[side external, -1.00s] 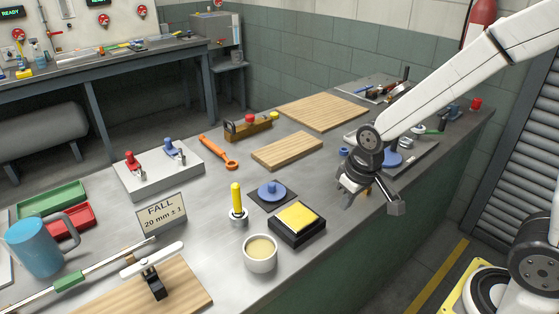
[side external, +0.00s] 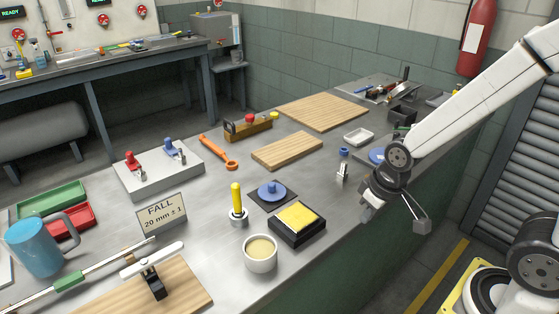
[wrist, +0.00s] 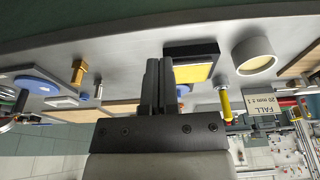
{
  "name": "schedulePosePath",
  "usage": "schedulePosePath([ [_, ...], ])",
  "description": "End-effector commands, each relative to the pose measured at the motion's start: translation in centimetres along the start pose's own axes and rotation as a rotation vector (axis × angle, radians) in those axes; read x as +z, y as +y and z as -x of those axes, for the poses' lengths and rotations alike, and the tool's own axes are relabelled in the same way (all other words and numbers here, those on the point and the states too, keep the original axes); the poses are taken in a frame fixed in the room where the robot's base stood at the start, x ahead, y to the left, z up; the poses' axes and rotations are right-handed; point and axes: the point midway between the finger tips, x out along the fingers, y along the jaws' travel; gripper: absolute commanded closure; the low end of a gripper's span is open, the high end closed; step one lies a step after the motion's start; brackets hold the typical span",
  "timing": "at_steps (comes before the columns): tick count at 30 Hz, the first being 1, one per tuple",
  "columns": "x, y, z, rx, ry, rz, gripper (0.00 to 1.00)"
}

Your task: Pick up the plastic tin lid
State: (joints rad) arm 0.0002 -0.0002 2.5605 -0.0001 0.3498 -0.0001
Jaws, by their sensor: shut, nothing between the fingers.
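I cannot tell for sure which object is the plastic tin lid. A round blue disc with a knob (side external: 271,191) lies on a dark square mat, left of my gripper. Another flat blue disc (side external: 377,155) lies beyond my gripper, partly hidden by my arm; a blue disc also shows at the left of the wrist view (wrist: 37,85). A shallow white dish (side external: 358,137) sits farther back. My gripper (side external: 369,211) is near the bench's front edge, apart from these. In the wrist view its fingers (wrist: 158,66) are together and empty.
A black box with a yellow pad (side external: 298,222), a white cup (side external: 260,254) and a yellow-handled tool (side external: 237,203) stand left of my gripper. A small upright metal piece (side external: 342,174) and a blue ring (side external: 344,152) are nearby. A wooden board (side external: 287,150) lies behind.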

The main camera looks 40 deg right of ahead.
Motion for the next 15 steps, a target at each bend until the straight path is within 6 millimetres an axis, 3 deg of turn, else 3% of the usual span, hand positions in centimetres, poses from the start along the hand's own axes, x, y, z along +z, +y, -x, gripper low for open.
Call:
schedulePosePath([
  [3, -0.01, 0.0, 0.0, 0.0, 0.0, 0.0, 1.0],
  [4, -0.01, 0.0, 0.0, 0.0, 0.0, 0.0, 0.94],
  [10, -0.01, 0.0, 0.0, 0.0, 0.0, 0.0, 0.3],
  [11, -0.01, 0.0, 0.0, 0.0, 0.0, 0.0, 0.26],
  [15, -0.02, 0.0, 0.0, 0.0, 0.0, 0.0, 0.26],
])
